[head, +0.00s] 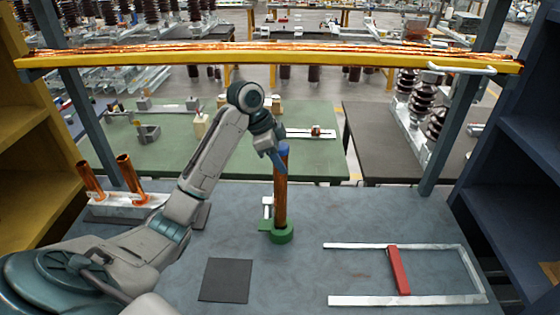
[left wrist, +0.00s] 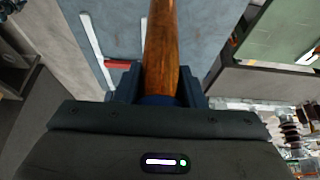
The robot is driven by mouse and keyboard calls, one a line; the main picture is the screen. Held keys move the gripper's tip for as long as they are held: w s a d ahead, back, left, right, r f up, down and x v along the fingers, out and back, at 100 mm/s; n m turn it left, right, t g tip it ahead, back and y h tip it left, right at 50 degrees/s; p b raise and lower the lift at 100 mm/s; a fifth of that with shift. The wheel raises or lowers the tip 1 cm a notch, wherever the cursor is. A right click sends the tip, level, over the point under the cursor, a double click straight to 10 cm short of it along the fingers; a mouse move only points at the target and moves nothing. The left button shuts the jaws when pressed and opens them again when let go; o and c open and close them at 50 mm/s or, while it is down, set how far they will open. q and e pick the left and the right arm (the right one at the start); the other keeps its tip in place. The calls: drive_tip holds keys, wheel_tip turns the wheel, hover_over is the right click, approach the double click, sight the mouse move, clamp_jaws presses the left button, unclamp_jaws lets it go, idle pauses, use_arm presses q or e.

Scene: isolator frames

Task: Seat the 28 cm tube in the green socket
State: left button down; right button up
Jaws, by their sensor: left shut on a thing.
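A copper-brown tube (head: 280,195) with a blue band near its top stands about upright at the green socket (head: 279,233) on the grey table. Its lower end meets the socket in the head view; I cannot tell how deep it sits. My left gripper (head: 279,154) is shut on the tube near its top. In the left wrist view the tube (left wrist: 161,45) runs between the two dark fingers (left wrist: 158,85). My right gripper is not in view.
Two copper tubes (head: 130,175) stand in a pale rack at the left. A dark square mat (head: 226,280) lies at the front. A pale U-shaped frame (head: 395,299) with a red bar (head: 398,270) lies at the right. A yellow beam (head: 300,60) crosses overhead.

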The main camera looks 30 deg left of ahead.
sight(280, 176)
use_arm(q)
wheel_tip(280, 176, down, 6)
drive_tip(key=shift+r+b, duration=0.1)
drive_tip(key=shift+b, duration=0.85)
drive_tip(key=c, duration=0.9)
unclamp_jaws()
drive_tip(key=shift+s, duration=0.1)
